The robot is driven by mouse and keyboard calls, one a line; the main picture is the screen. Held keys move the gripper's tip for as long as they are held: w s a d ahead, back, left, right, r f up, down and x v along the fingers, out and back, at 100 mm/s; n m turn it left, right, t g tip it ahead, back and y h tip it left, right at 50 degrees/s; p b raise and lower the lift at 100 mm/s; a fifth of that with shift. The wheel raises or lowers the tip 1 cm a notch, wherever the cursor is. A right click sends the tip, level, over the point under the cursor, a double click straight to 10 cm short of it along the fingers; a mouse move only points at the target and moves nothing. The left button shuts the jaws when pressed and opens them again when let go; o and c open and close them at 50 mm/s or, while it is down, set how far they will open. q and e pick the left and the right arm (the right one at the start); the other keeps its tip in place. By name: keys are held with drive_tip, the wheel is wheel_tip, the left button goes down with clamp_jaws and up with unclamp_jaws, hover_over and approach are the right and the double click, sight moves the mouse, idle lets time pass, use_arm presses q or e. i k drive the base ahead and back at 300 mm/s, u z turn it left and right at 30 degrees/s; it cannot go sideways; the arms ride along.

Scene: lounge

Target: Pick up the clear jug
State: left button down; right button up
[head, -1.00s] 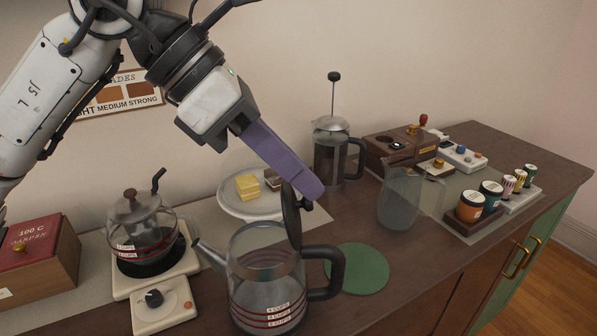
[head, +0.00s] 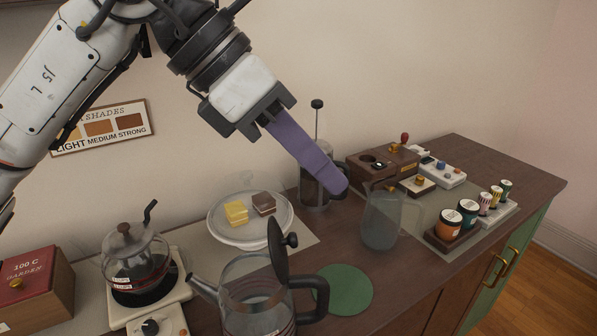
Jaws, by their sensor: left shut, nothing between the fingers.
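The clear jug (head: 381,222) stands upright on the dark wood counter, to the right of the green round mat (head: 344,290). It is see-through and its handle side is faint. My left gripper (head: 342,188) has purple fingers, shut and empty. Its tips are above and just left of the jug's rim in the picture, in front of the French press; I cannot tell whether they touch anything. My right gripper is not in view.
A glass kettle (head: 255,292) with its lid raised stands in front. The French press (head: 312,190) is partly hidden behind my fingers. A plate (head: 222,232) with cakes, a teapot on a warmer (head: 140,262), and a tray of jars (head: 440,241) surround the area.

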sight(381, 223)
drive_tip(key=k, duration=1)
